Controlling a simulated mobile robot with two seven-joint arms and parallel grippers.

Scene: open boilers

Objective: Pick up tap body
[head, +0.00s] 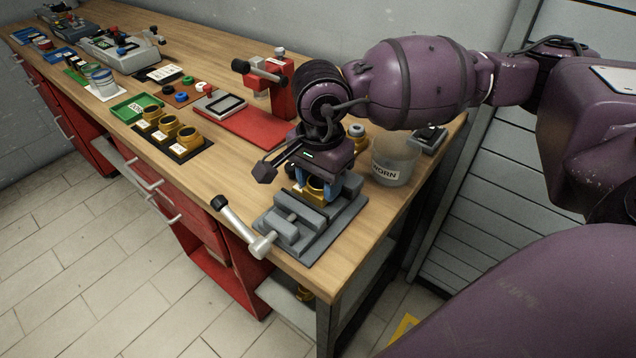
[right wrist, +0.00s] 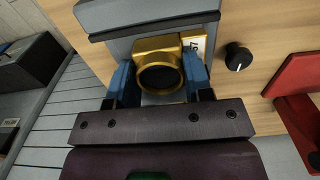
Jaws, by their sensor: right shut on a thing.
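The tap body (head: 316,188) is a golden brass piece at the grey vise (head: 312,222) near the front right corner of the workbench. In the right wrist view the tap body (right wrist: 160,66) shows its round dark opening and a white label beside it. My right gripper (head: 320,182) reaches down over the vise, and its blue fingers are shut on the tap body, one on each side. The wrist view shows the fingers (right wrist: 160,84) around it. Whether it still touches the vise is hard to tell. My left gripper is not in view.
A clear container labelled WORN (head: 393,160) stands right of the gripper. A red press (head: 285,90) is behind. Several brass bodies (head: 170,126) sit on a black mat at left, beside a green tray (head: 136,107). The vise handle (head: 243,227) sticks out past the front edge.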

